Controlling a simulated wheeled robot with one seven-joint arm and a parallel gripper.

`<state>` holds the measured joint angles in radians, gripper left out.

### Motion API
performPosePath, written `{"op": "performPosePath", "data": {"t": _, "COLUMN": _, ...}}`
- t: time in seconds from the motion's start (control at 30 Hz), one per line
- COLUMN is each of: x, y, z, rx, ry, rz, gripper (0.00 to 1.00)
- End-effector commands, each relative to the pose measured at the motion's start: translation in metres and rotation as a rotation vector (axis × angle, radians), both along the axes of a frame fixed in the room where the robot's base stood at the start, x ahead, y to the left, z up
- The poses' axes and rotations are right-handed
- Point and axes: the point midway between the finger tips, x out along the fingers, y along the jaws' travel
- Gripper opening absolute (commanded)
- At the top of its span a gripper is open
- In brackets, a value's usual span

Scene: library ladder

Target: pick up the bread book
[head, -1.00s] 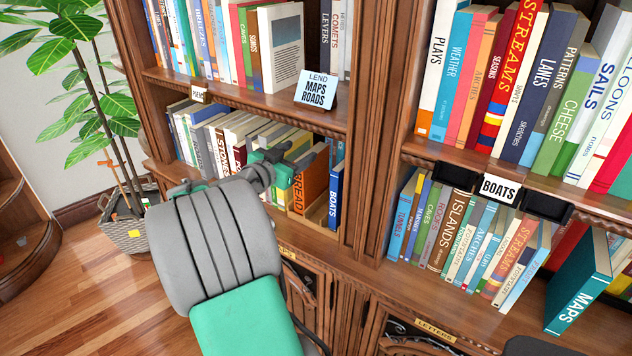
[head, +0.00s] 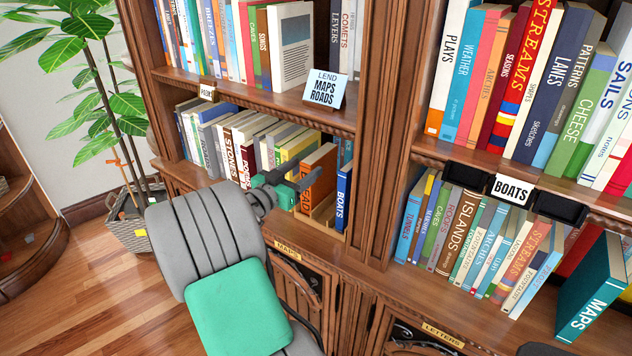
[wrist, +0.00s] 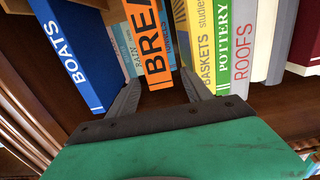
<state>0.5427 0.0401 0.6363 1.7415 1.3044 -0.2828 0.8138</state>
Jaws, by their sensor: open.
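The bread book (head: 319,168) is orange and stands upright on the lower left shelf, its lower spine partly hidden by my gripper in the head view. In the wrist view the orange bread book (wrist: 152,40) shows the letters "BRE" and lies between my two fingers. My gripper (wrist: 161,76) is open, with one finger on each side of the book's lower spine. I cannot tell whether the fingers touch it. In the head view my gripper (head: 300,182) is in front of the shelf, at the book's spine.
The blue Boats book (wrist: 67,55) stands beside it, left in the wrist view. On the other side are the yellow Baskets book (wrist: 200,45) and the green Pottery book (wrist: 223,45). A potted plant (head: 125,215) stands at far left.

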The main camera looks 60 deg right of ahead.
Motion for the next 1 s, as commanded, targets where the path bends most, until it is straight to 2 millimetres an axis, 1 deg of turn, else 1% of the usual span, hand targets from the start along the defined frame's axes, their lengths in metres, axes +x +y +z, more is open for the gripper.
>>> {"op": "performPosePath", "data": {"t": 0.07, "x": -0.001, "y": -0.001, "z": 0.000, "rx": -0.006, "ry": 0.008, "rz": -0.002, "gripper": 0.58}}
{"op": "performPosePath", "data": {"t": 0.17, "x": -0.004, "y": -0.012, "z": 0.001, "rx": -0.004, "ry": 0.009, "rz": -0.006, "gripper": 0.58}}
{"op": "performPosePath", "data": {"t": 0.37, "x": -0.008, "y": -0.041, "z": 0.002, "rx": -0.004, "ry": 0.008, "rz": -0.005, "gripper": 0.58}}
{"op": "performPosePath", "data": {"t": 0.5, "x": -0.012, "y": -0.067, "z": 0.002, "rx": -0.003, "ry": 0.008, "rz": -0.005, "gripper": 0.58}}
{"op": "performPosePath", "data": {"t": 0.6, "x": -0.013, "y": -0.076, "z": 0.001, "rx": -0.004, "ry": 0.007, "rz": -0.002, "gripper": 0.58}}
{"op": "performPosePath", "data": {"t": 0.8, "x": -0.012, "y": -0.077, "z": 0.000, "rx": -0.004, "ry": 0.007, "rz": 0.000, "gripper": 0.58}}
{"op": "performPosePath", "data": {"t": 1.0, "x": -0.012, "y": -0.076, "z": 0.000, "rx": -0.004, "ry": 0.007, "rz": 0.000, "gripper": 0.42}}
